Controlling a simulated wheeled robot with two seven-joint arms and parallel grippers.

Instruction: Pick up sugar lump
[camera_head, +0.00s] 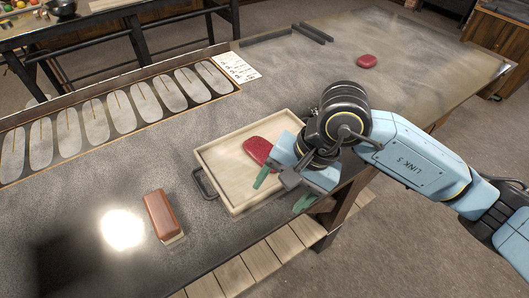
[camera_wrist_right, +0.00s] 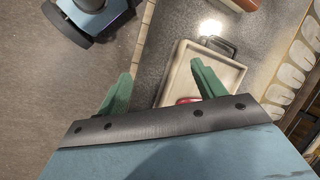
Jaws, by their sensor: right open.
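A smooth red lump (camera_head: 258,150), which I take to be a sugar lump, lies in a pale wooden tray (camera_head: 215,163) on the dark table. A second similar red lump (camera_head: 367,61) lies on the table farther back. My right gripper (camera_head: 283,190) is open over the near right part of the tray, nearer the table's front edge than the lump, with its green fingers apart and nothing between them. In the right wrist view, the gripper (camera_wrist_right: 161,70) hides most of the red lump (camera_wrist_right: 188,100) in the tray (camera_wrist_right: 181,57). My left gripper is not in view.
A brown block with a pale underside (camera_head: 160,214) lies left of the tray. A dark handle (camera_head: 203,184) sticks out from the tray's left side. A rack of oval plates (camera_head: 120,112) lines the back left. Dark bars (camera_head: 313,33) lie at the back. The right table area is mostly clear.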

